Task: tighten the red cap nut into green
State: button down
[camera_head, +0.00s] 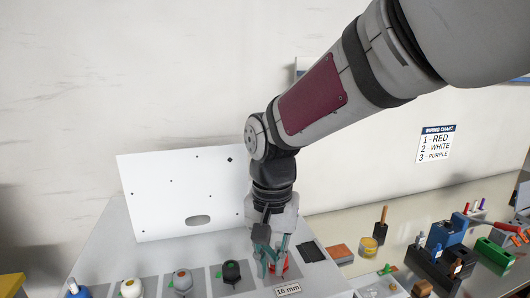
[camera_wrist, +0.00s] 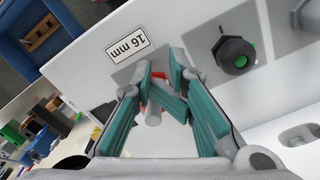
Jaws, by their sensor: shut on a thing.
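The red cap nut (camera_head: 286,266) sits at the right end of the row on the grey panel, beside the 16 mm label. My gripper (camera_head: 269,272) points down over it, with its teal fingers closed around it. In the wrist view my gripper (camera_wrist: 164,78) covers most of the nut, and only slivers of red (camera_wrist: 156,80) show between the fingers. A grey cylindrical part (camera_wrist: 153,115) shows between the fingers there. No green mark on the red nut's fitting can be made out.
A black fitting with a green spot (camera_head: 231,271) stands just left of my gripper. Grey (camera_head: 182,281), white (camera_head: 131,288) and blue (camera_head: 77,291) fittings continue the row. A white upright plate (camera_head: 175,190) stands behind. Blocks and tools crowd the bench at right.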

jog(key=shift+w+a+r, duration=0.1)
jog(key=shift+w+a, duration=0.2)
jog(key=shift+a, duration=0.1)
dwell(0.4)
jog(key=shift+s+p, duration=0.1)
jog(key=shift+p, duration=0.25)
jog(key=shift+s+a, duration=0.25)
jog(key=shift+s, duration=0.05)
notch_tip(320, 180, up, 6)
jog(key=p, duration=0.3)
jog(key=shift+w, duration=0.1)
